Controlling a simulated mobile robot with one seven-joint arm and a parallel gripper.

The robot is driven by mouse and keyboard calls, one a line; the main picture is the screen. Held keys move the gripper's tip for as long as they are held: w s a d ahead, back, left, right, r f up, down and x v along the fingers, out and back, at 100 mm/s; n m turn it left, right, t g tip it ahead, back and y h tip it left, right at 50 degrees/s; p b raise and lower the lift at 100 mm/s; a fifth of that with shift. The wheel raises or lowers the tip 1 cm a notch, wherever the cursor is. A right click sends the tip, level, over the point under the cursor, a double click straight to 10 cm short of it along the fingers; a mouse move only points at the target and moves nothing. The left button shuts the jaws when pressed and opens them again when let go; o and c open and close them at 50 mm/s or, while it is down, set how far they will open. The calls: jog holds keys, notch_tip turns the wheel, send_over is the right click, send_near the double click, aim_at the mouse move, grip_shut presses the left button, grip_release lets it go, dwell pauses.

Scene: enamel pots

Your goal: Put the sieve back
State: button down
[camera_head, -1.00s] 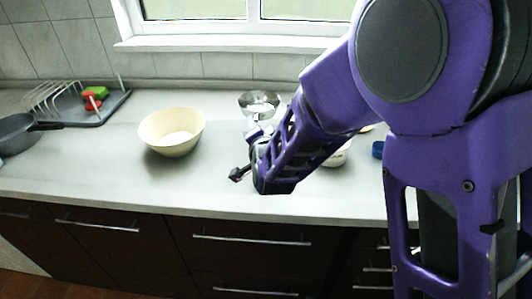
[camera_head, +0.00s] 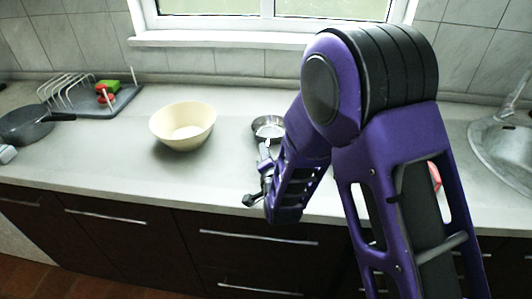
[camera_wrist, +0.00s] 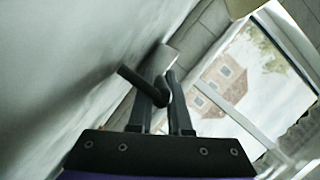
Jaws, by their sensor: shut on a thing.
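The sieve (camera_head: 268,128) shows in the head view as a small round metal pan, right of the cream bowl and partly behind my arm. My gripper (camera_wrist: 168,88) is shut on its dark handle (camera_wrist: 140,82) in the wrist view, with the handle crossing between the fingers. In the head view my forearm hides most of the gripper. The sieve appears held over the counter; its exact height cannot be told. The wrist view does not clearly show the sieve's metal bowl.
The cream bowl (camera_head: 182,128) stands on the counter (camera_head: 110,160). At left are a dish rack (camera_head: 100,103) with red and green items and a dark pan (camera_head: 28,125). A sink (camera_head: 505,140) is at right. The window is behind. My arm hides part of the counter.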

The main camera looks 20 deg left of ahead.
jog(key=shift+f+b, duration=0.2)
jog(key=shift+b, duration=0.15)
jog(key=c, duration=0.8)
grip_release()
jog(key=shift+c, duration=0.2)
jog(key=shift+r, duration=0.15)
jog(key=shift+r+p, duration=0.2)
jog(key=shift+p, duration=0.25)
jog(key=v, duration=1.2)
jog(key=shift+a, duration=0.1)
